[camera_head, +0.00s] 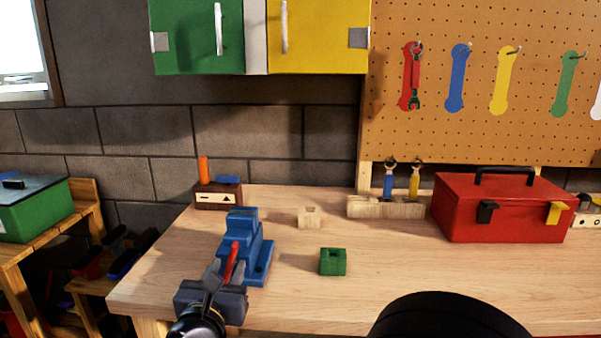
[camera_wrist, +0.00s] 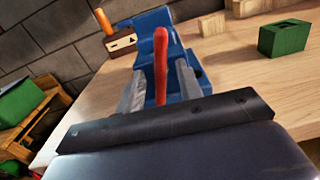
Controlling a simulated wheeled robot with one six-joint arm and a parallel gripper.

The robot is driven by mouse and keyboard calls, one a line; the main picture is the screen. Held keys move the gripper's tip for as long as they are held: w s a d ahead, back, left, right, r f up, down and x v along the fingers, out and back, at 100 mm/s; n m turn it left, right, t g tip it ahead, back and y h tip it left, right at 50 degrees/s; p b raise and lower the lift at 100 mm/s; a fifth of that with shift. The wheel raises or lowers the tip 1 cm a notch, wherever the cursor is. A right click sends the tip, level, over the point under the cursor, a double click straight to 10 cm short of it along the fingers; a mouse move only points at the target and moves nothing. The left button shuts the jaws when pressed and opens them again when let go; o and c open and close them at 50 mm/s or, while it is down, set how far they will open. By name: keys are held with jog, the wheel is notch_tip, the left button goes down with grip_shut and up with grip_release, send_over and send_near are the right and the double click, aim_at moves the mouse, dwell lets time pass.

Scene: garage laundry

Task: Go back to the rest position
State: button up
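A blue vise (camera_head: 256,252) with a red handle (camera_head: 231,262) stands at the left front of the workbench. My gripper (camera_head: 222,274) is right in front of the vise. In the wrist view, its two grey fingers stand apart on either side of the red handle (camera_wrist: 160,62), with narrow gaps showing between handle and fingers. The gripper looks open and holds nothing. The blue vise body (camera_wrist: 152,22) fills the space behind the fingers. The lower end of the handle is hidden by the gripper.
A green block (camera_head: 333,262) and a small wooden block (camera_head: 309,217) lie right of the vise. A red toolbox (camera_head: 500,208) and a wooden holder (camera_head: 385,207) with two wrenches stand farther right. A brown box (camera_head: 218,195) sits behind. The front middle of the workbench (camera_head: 300,300) is clear.

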jog(key=n+p, duration=0.3)
jog(key=shift+r, duration=0.2)
jog(key=shift+f+n+p, duration=0.2)
jog(key=shift+n+p, duration=0.65)
jog(key=shift+n, duration=0.45)
